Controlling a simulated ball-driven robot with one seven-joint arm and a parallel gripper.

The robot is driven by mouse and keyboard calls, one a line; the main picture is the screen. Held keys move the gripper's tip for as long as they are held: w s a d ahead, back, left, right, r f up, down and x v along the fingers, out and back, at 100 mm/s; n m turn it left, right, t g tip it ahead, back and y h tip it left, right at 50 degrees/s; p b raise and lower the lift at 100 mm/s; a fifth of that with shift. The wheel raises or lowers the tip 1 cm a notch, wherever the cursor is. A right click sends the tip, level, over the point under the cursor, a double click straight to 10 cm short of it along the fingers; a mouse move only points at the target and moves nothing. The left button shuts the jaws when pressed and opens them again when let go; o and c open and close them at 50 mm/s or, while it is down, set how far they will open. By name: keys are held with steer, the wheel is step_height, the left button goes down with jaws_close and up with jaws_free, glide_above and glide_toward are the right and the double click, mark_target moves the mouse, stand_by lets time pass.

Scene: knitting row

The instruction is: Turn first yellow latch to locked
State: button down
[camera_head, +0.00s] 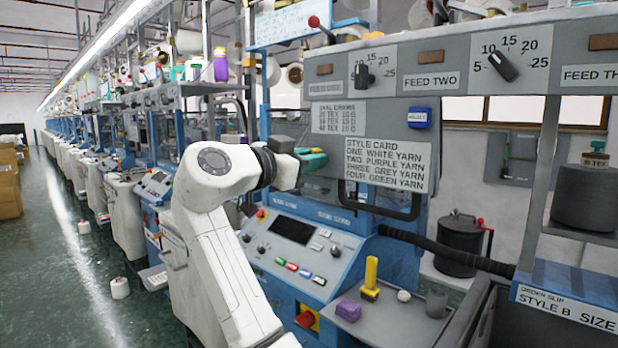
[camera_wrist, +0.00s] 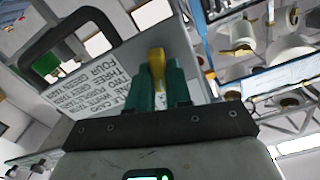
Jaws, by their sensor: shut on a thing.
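My gripper (camera_head: 314,160) reaches the machine's grey panel, to the left of the style card (camera_head: 386,146). In the wrist view its green fingers (camera_wrist: 161,75) are shut on the first yellow latch (camera_wrist: 157,57), whose yellow end shows between and past the fingertips. The latch's base and any lock marking are hidden by the fingers. In the head view the latch is hidden behind my gripper, so its turn angle cannot be told there.
A black bar handle (camera_head: 379,211) sticks out below the style card, right of my gripper. A control console (camera_head: 290,250) lies below. A tray holds a yellow upright piece (camera_head: 371,277), a purple block (camera_head: 348,309) and a white ball (camera_head: 404,296).

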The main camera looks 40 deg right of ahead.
steer(key=shift+s+f+m+b, duration=0.1)
steer(key=shift+f+m+b, duration=0.05)
steer(key=shift+m+b, duration=2.9)
steer(key=shift+s+f+m+b, duration=0.15)
steer(key=shift+m+b, duration=1.7)
steer(key=shift+m, duration=2.4)
steer(key=shift+w, duration=0.1)
steer(key=c, duration=1.1)
jaws_free()
steer(key=shift+a, duration=0.1)
steer(key=a, duration=1)
steer(key=shift+a+b, duration=0.35)
